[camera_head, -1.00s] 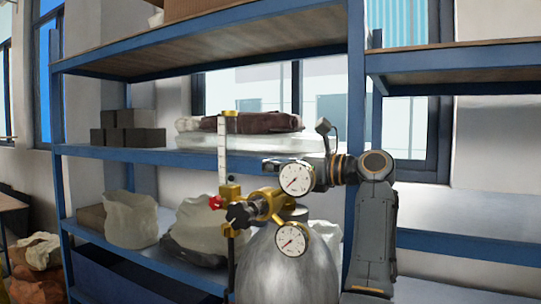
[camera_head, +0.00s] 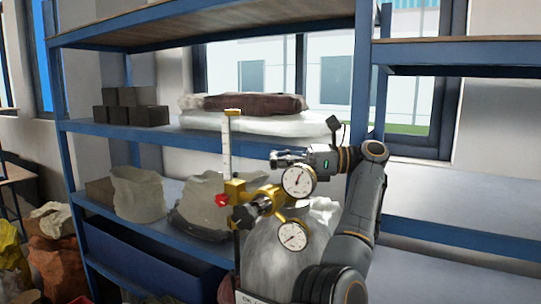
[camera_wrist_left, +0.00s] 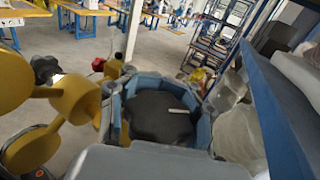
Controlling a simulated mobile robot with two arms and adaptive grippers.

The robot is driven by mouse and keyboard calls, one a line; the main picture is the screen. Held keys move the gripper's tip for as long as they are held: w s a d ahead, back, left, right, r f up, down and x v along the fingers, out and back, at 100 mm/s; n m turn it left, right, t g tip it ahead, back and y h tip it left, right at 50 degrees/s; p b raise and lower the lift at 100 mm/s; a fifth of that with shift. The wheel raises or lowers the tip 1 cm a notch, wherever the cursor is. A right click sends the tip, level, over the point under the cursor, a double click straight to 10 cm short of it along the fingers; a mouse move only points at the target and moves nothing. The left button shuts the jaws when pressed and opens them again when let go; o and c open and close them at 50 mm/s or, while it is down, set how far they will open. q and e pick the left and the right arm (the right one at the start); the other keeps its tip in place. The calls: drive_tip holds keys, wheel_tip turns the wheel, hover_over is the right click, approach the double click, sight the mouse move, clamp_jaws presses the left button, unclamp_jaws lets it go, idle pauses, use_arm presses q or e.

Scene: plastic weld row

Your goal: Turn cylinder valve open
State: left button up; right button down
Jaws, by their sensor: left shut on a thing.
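The gas cylinder (camera_head: 285,262), pale grey and rounded, stands in front of the shelf in the head view. Its brass regulator (camera_head: 268,200) carries an upper gauge (camera_head: 298,181) and a lower gauge (camera_head: 292,236). The upper needle points up and slightly right; the lower one points down-left. My left gripper (camera_head: 285,158) is just above the upper gauge. In the left wrist view, a dark lobed valve handwheel (camera_wrist_left: 160,115) sits between blue-grey pads, and my gripper is shut on it. The handwheel is hard to make out in the head view. My right gripper is not in view.
A black regulator knob (camera_head: 243,216) and a red-tipped part (camera_head: 222,200) lie left of the gauges, beside an upright flowmeter tube (camera_head: 227,150). The blue shelf rack (camera_head: 90,128) with sacks and dark blocks stands close behind. Coloured sacks (camera_head: 50,235) lie on the left.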

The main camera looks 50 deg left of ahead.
use_arm(q)
drive_tip(key=o, duration=1.2)
drive_tip(key=shift+w+d, duration=0.2)
drive_tip(key=shift+o, duration=0.2)
drive_tip(key=shift+a+r, duration=0.1)
drive_tip(key=shift+s+r, duration=0.1)
drive_tip(key=shift+r, duration=0.1)
wheel_tip(320, 180, up, 10)
drive_tip(key=shift+f, duration=0.25)
